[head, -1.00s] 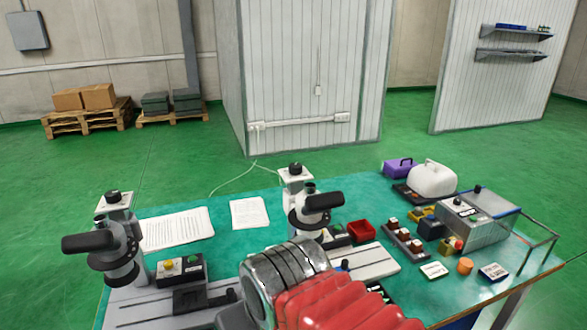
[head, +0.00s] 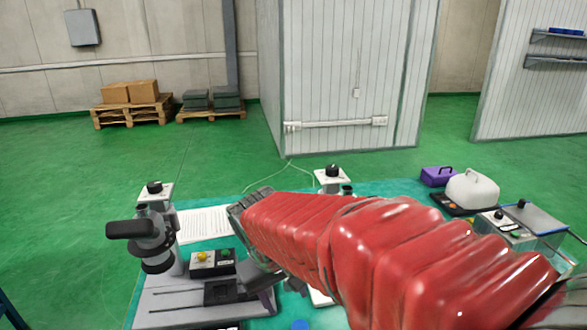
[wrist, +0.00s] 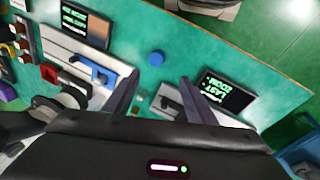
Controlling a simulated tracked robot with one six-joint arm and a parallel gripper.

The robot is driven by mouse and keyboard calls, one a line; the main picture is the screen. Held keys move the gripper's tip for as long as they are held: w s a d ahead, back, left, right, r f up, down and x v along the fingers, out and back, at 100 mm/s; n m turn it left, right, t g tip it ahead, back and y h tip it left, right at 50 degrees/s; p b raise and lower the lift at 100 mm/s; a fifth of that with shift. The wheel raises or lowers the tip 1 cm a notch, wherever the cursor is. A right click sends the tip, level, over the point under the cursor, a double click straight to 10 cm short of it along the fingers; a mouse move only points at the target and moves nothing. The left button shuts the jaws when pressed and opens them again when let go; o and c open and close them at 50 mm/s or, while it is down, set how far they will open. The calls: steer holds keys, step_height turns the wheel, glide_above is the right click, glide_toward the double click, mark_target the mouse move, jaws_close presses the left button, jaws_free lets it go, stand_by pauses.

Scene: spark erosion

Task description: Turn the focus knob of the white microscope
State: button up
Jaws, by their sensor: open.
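Two microscopes stand on the teal table. The left microscope (head: 150,240) has a dark body, a black eyepiece and a black knob (head: 154,187) on its white top plate. The right microscope (head: 332,177) is mostly hidden behind my red-sleeved arm; its white top plate and black knob (head: 333,170) show. I cannot tell which is meant by the white one. My gripper (wrist: 160,75) is open and empty in the wrist view, its two dark fingers over the table. A blue round piece (wrist: 155,58) lies just beyond the fingertips. No focus knob is recognisable there.
Dark displays with green text (wrist: 230,91) flank the gripper in the wrist view. A control box (head: 212,263) stands beside the left microscope. A white cover (head: 472,190) and purple box (head: 438,176) are at the back right. Paper (head: 205,222) lies behind.

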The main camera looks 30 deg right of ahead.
steer(key=w+d+f+m+g+h, duration=0.1)
steer(key=w+d+h, duration=0.15)
steer(key=w, duration=0.35)
steer(key=w+d+f+m+g+h, duration=0.1)
steer(key=w+d+f+h, duration=0.1)
steer(key=w+d, duration=0.25)
steer(key=m+h, duration=1.1)
steer(key=m, duration=0.5)
glide_toward(332, 167)
steer(key=shift+a+f, duration=0.15)
steer(key=shift+a, duration=0.8)
steer(key=shift+a+f, duration=0.15)
steer(key=shift+a, duration=0.8)
steer(key=shift+d, duration=0.15)
steer(key=d, duration=1.3)
steer(key=shift+s+d, duration=0.15)
steer(key=shift+d, duration=0.15)
steer(key=shift+c, duration=0.2)
